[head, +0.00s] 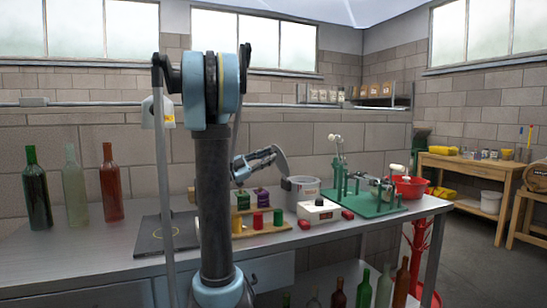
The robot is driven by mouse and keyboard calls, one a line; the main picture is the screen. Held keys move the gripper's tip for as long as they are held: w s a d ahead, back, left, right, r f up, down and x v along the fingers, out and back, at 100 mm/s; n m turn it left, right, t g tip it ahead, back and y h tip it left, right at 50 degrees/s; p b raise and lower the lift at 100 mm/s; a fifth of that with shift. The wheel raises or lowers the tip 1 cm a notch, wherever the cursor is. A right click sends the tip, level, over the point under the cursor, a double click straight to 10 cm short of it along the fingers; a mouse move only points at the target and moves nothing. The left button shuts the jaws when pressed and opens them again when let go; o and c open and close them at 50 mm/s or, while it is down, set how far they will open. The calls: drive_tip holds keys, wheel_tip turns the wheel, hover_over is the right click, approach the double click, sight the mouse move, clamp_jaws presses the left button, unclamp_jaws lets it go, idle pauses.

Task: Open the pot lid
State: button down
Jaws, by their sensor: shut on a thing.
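A grey metal pot (301,194) stands on the workbench right of centre, and its top looks open. Its grey round lid (281,163) is tilted steeply on edge, above and left of the pot. My gripper (272,152) is shut on the lid from the left side. The exact grip point is small and partly hidden by the fingers. Whether the lid's lower edge touches the pot rim I cannot tell.
A wooden rack (268,228) with coloured cylinders and a white box (318,210) stand in front of the pot. A green board with a device (366,205) is to the right. Bottles (110,183) and a dark mat (150,236) are left.

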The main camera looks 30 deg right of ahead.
drive_tip(key=shift+a+f, duration=0.2)
drive_tip(key=shift+f, duration=0.05)
idle(0.4)
drive_tip(key=c, duration=1.3)
unclamp_jaws()
drive_tip(key=shift+c, duration=0.2)
drive_tip(key=shift+w+a, duration=0.1)
drive_tip(key=r+v, duration=0.1)
drive_tip(key=v, duration=0.7)
drive_tip(key=a+r+v, duration=0.1)
drive_tip(key=r+v, duration=0.1)
drive_tip(key=v, duration=0.6)
drive_tip(key=shift+w+a+r, duration=0.25)
drive_tip(key=shift+r, duration=0.05)
